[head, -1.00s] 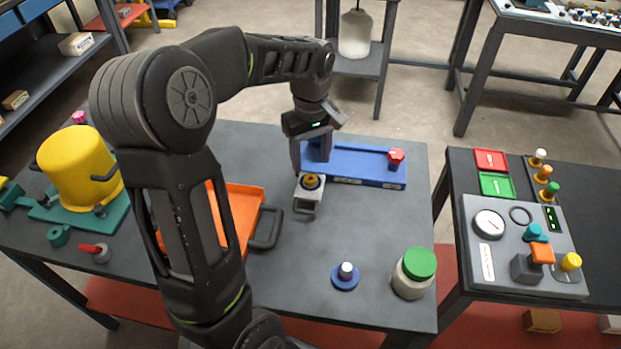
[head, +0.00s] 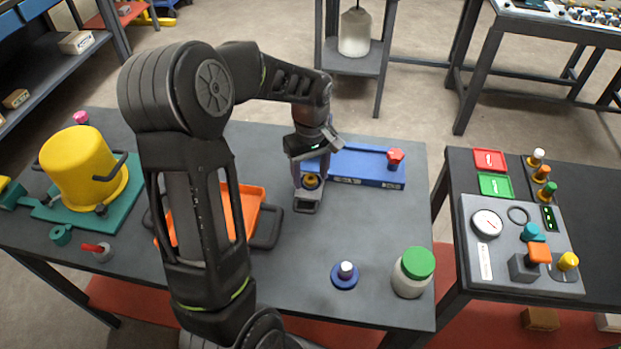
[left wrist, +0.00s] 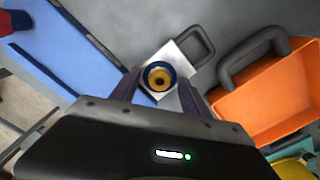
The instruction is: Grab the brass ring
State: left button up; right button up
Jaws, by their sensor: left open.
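The brass ring (head: 311,181) appears as a small yellow-brass round piece with a dark blue ring around it, on a pale metal block with a grey handle. In the left wrist view the brass ring (left wrist: 159,77) shows clearly, with a dark centre. My left gripper (head: 311,173) is low over the block, pointing down, with its jaws open. In the left wrist view its two fingers (left wrist: 160,88) stand on either side of the ring, with nothing seen gripped. Whether the fingers touch the ring or block cannot be told. My right gripper is not in view.
A blue tray-like fixture (head: 365,167) with a red knob lies just behind the block. An orange bin (head: 248,205) with dark handles is close on the left. A blue-based peg (head: 345,277) and a green-lidded jar (head: 413,272) stand in front. The tabletop between is clear.

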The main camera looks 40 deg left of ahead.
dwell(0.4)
pick_arm(q)
grip_shut()
dwell(0.4)
